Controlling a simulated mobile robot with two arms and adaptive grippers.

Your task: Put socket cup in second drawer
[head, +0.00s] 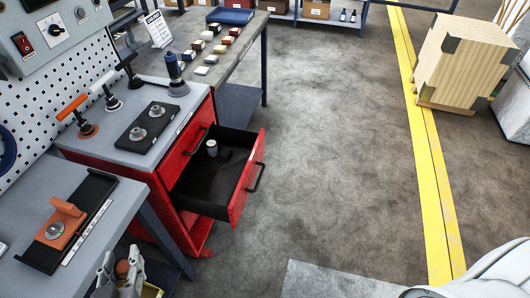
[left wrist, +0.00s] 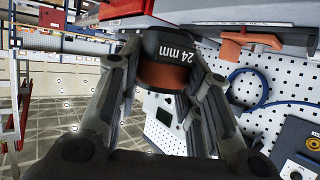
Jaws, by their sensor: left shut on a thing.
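My left gripper (head: 120,270) is at the bottom left of the head view, in front of the workbench. In the left wrist view its fingers (left wrist: 160,78) are shut on a black and orange-brown piece marked "24 mm" (left wrist: 163,47), which looks like the socket cup. A small silver cylinder (head: 212,148) stands inside the open drawer, toward the back. My right gripper is not clearly in view.
A black plate with metal discs (head: 126,140), orange- and white-handled tools and a dark blue tool (head: 175,75) stand on the trolley top. The bench (head: 95,240) holds a black tray (head: 42,259) with an orange block (head: 67,215). Floor right of the drawer is clear.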

